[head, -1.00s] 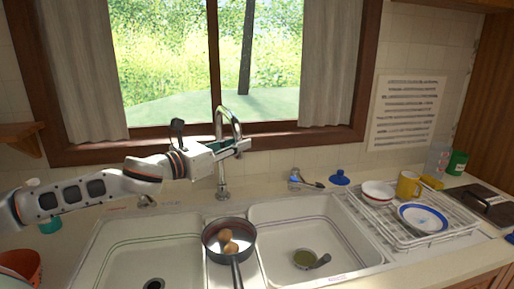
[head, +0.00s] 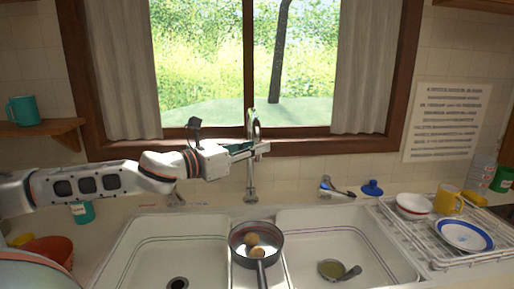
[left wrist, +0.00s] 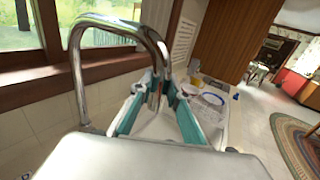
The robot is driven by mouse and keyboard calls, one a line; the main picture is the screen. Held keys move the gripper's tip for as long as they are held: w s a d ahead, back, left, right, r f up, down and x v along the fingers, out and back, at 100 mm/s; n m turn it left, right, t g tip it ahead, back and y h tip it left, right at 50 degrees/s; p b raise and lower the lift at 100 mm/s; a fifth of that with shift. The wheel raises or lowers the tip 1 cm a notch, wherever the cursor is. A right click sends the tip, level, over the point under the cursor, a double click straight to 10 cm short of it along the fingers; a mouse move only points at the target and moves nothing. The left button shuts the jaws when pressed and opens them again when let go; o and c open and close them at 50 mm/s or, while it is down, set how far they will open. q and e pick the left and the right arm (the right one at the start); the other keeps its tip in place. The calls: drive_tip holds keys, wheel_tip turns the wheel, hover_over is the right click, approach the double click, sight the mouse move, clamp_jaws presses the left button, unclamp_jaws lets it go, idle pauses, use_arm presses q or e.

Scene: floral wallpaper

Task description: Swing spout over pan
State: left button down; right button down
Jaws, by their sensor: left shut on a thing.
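The chrome gooseneck spout (head: 248,165) rises behind the sink, its arch pointing forward and slightly right. A dark pan (head: 237,256) with two brown round things in it sits on the divider between the basins, in front of the spout's base. My left gripper (head: 262,150) is shut on the spout near its outlet end. In the left wrist view the teal-lined fingers (left wrist: 158,95) close around the down-turned end of the spout (left wrist: 91,75). The fingers partly hide the outlet. My right gripper is not in view.
The left basin (head: 150,250) is empty; the right basin (head: 310,225) holds a ladle (head: 331,269). A dish rack (head: 415,235) with bowls, a plate and a yellow mug stands at right. The window sill (head: 190,147) is close behind the gripper. A red bowl (head: 50,247) stands at left.

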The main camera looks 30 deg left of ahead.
use_arm(q)
drive_tip(key=c, duration=1.9)
unclamp_jaws()
drive_tip(key=shift+w+a, duration=0.1)
drive_tip(key=shift+a, duration=0.1)
drive_tip(key=shift+v, duration=6.05)
drive_tip(key=shift+d, duration=0.1)
